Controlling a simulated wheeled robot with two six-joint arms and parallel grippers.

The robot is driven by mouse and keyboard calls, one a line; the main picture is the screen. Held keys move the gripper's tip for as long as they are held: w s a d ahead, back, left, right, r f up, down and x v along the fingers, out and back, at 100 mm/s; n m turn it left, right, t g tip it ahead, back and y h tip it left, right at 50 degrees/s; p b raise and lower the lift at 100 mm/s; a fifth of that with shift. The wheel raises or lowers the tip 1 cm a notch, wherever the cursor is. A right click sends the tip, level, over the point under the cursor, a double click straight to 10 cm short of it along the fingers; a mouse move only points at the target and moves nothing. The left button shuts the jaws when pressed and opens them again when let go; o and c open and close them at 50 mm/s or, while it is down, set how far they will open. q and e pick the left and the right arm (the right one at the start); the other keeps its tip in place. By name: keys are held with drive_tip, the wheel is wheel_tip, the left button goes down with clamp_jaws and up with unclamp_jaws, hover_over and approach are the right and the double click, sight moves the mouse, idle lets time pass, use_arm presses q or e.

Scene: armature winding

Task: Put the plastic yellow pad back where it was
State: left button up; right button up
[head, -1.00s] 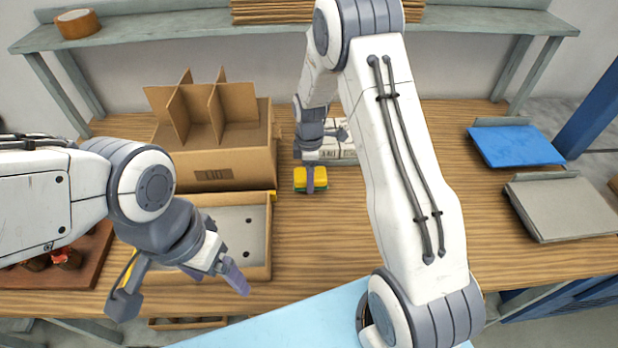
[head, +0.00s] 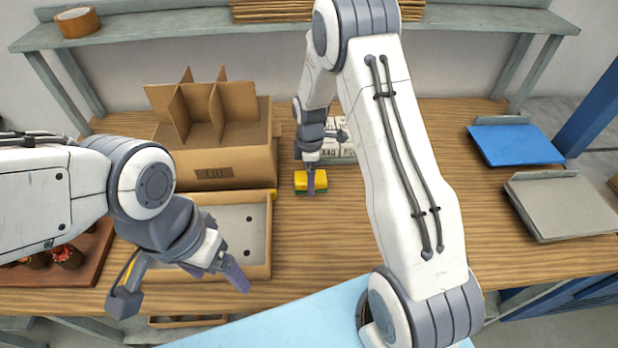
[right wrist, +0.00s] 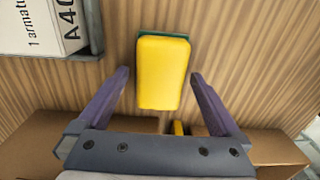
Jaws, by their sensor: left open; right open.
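The yellow pad (head: 318,178) has a green layer under it and lies on the wooden table, right of the cardboard box. It shows whole in the right wrist view (right wrist: 162,72), with the green edge at its top end. My right gripper (right wrist: 160,76) is open, one finger on each side of the pad with a gap at both sides. In the head view its finger (head: 311,184) hides part of the pad. My left gripper (head: 182,292) is open and empty, over the front of the shallow open box.
A divided cardboard box (head: 213,174) and a shallow open box (head: 262,235) with a grey inside stand left of the pad. A white labelled box (right wrist: 45,25) is close to my right gripper. Blue (head: 515,145) and grey (head: 565,205) trays lie at the right.

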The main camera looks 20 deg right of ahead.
wheel_tip(320, 180, up, 11)
drive_tip(key=b, duration=0.1)
idle(0.5)
wheel_tip(320, 180, down, 12)
drive_tip(key=shift+s+r+p, duration=0.1)
drive_tip(key=shift+r+p, duration=0.1)
drive_tip(key=shift+p, duration=0.4)
drive_tip(key=shift+r, duration=0.1)
drive_tip(key=shift+r+b, duration=0.3)
drive_tip(key=shift+r, duration=1.15)
drive_tip(key=shift+f, duration=0.15)
